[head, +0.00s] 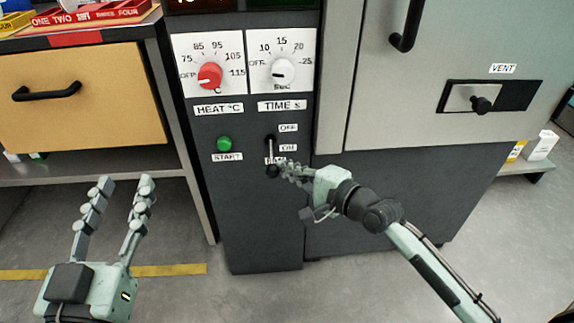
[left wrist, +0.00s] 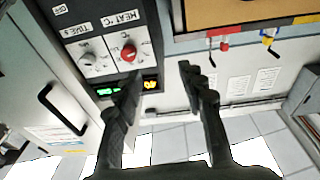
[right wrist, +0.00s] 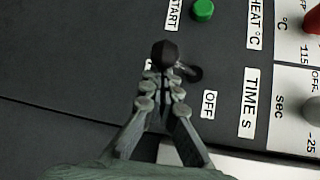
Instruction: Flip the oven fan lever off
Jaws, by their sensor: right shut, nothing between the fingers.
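The fan lever (head: 271,152) is on the dark oven panel, below the time dial. Its black knob hangs down, below the ON label (head: 288,148) and away from the OFF label (head: 288,128) above. In the right wrist view the round black knob (right wrist: 164,54) sits just past my fingertips. My right gripper (head: 284,168) is shut and empty, its fingertips close beside the knob; it also shows in the right wrist view (right wrist: 160,84). I cannot tell whether they touch. My left gripper (head: 126,184) is open and empty, low in front of the drawer unit.
A green START button (head: 224,144) is left of the lever. A red heat dial (head: 209,76) and a white time dial (head: 283,72) are above. The oven door handle (head: 407,28) and a vent slider (head: 481,104) are to the right. A drawer unit (head: 120,100) stands left.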

